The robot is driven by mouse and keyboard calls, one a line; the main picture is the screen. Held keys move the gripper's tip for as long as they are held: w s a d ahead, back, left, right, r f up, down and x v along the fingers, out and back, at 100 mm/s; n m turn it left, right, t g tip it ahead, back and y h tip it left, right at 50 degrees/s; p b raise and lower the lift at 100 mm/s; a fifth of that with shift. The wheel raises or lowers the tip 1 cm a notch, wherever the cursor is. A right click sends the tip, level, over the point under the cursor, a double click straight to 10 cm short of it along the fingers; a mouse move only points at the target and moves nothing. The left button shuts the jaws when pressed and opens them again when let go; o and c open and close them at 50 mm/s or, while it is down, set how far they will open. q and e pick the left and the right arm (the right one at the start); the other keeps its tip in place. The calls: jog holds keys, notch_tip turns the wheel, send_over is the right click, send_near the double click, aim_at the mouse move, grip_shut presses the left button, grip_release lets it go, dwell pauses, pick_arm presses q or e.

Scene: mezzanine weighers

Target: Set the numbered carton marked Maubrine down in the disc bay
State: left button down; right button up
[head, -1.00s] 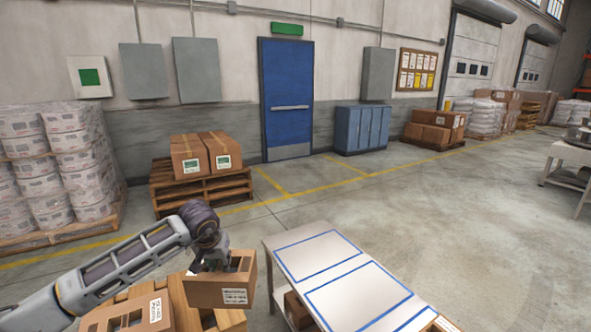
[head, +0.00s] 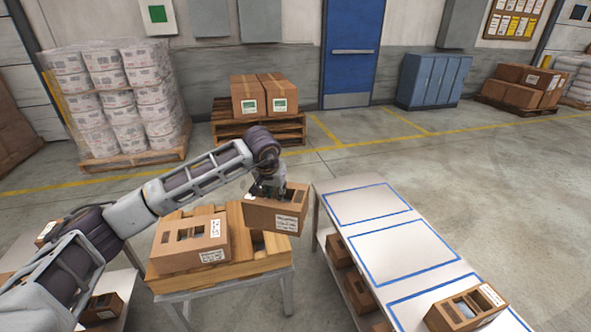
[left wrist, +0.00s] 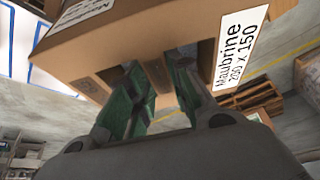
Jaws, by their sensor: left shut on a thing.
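My left gripper (head: 268,188) is shut on a brown carton (head: 262,216) and holds it in the air, left of the white bench's far end. In the left wrist view the fingers (left wrist: 155,92) grip the carton (left wrist: 110,45), whose white label reads "Maubrine 200 x 150". The white bench (head: 328,212) has blue-outlined bays. The far bay (head: 367,204) and the middle bay (head: 402,250) are empty. The near bay (head: 408,304) has a carton (head: 465,307) at its right side. I cannot make out a disc mark on any bay. My right gripper is not in view.
A wooden crate or pallet (head: 265,262) on a stand holds another labelled carton (head: 190,243), just left of the held one. More cartons (head: 358,290) sit on the shelf under the bench. A pallet with two boxes (head: 264,95) stands behind. Floor right of the bench is clear.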

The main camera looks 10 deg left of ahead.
pick_arm(q)
jog(key=s+f, duration=1)
jog(key=s, duration=0.4)
jog(key=shift+s, duration=0.25)
jog(key=shift+w+d, duration=0.1)
jog(key=shift+d, duration=0.05)
